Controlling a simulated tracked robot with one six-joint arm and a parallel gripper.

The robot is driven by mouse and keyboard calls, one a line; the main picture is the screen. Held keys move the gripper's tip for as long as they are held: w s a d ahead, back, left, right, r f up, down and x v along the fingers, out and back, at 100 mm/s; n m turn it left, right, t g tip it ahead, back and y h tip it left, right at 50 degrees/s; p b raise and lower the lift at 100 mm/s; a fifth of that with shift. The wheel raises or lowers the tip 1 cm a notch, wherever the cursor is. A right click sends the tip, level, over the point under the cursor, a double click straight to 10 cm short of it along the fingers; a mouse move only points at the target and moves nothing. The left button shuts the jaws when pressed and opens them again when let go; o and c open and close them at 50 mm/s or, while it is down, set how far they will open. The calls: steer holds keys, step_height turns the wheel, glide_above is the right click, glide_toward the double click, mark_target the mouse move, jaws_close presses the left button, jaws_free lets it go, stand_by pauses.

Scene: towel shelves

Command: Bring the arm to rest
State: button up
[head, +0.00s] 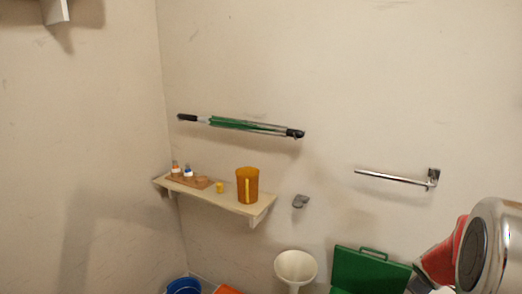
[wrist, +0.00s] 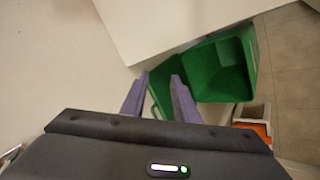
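My gripper (wrist: 160,77) shows in the wrist view as two purple fingers with a gap between them. It is open, and nothing is held between the fingers. Beyond the fingertips is an open green bin (wrist: 222,65). In the head view my arm, silver and red, is at the lower right edge, and I cannot make out the fingers there.
A wall shelf (head: 232,204) holds an amber mug (head: 247,186) and small bottles. A green-and-black rod (head: 240,124) and a metal towel bar (head: 392,178) are on the wall. Below are a white basin (head: 295,265), a green container (head: 365,270) and a blue bucket (head: 184,286).

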steer(key=s+a+r+m+y, duration=0.1)
steer(key=s+a+r, duration=0.4)
steer(key=a, duration=0.7)
steer(key=s+a+r+m+y, duration=0.1)
steer(key=s+a+r, duration=0.4)
steer(key=a, duration=0.8)
steer(key=s+a+r+m+y, duration=0.2)
steer(key=s+a+r, duration=0.3)
steer(key=s+a, duration=0.5)
steer(key=a+y, duration=0.1)
steer(key=a, duration=0.2)
steer(key=shift+s+a+r+y, duration=0.2)
steer(key=shift+a+r+y, duration=0.05)
steer(key=shift+y, duration=0.05)
